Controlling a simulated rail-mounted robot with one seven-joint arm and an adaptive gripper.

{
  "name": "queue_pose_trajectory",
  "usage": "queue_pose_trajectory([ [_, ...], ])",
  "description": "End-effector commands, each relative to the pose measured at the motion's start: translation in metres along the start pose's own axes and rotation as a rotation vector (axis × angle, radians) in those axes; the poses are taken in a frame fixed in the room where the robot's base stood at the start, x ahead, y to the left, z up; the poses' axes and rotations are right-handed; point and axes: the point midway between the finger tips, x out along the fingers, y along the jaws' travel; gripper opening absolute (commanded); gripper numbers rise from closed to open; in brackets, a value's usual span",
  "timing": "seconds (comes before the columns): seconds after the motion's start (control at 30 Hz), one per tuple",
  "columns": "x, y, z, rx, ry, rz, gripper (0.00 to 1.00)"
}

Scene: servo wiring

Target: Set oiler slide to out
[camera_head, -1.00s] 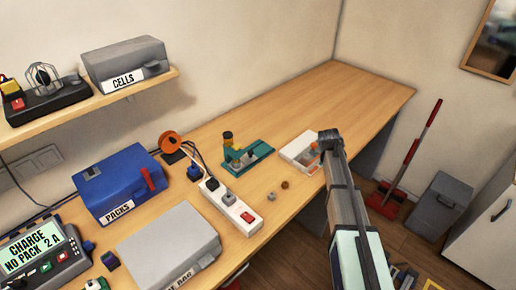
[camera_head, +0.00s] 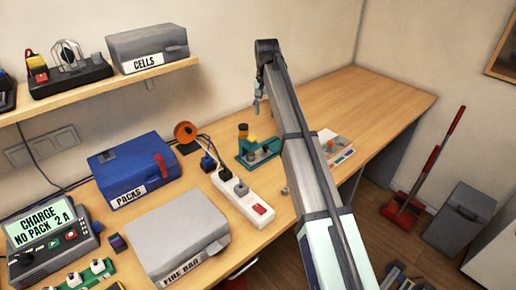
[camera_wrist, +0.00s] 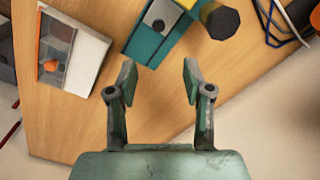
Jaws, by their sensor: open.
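A teal fixture (camera_head: 262,158) with a yellow and black-topped upright part (camera_head: 243,133) stands on the bench; it looks like the oiler. In the wrist view its teal body (camera_wrist: 146,47) carries a grey plate (camera_wrist: 162,16) with a dark round knob. I cannot tell the slide's position. My gripper (camera_head: 258,104) is above and behind the fixture in the head view. In the wrist view my gripper (camera_wrist: 158,80) is open and empty, its fingertips just below the fixture in the picture, apparently not touching it.
A white tray (camera_wrist: 88,62) with an orange part lies beside the fixture; it also shows right of my arm in the head view (camera_head: 341,157). A power strip (camera_head: 243,195), cables and an orange spool (camera_head: 185,132) are to the left. The bench's far right is clear.

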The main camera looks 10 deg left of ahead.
Motion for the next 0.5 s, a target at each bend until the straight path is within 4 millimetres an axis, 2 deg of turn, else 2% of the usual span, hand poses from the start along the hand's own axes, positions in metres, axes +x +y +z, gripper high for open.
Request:
queue_pose_trajectory([
  [0.17, 0.024, 0.001, 0.002, -0.001, -0.003, 0.002, 0.51],
  [0.5, 0.091, 0.002, 0.002, -0.002, -0.003, 0.003, 0.51],
])
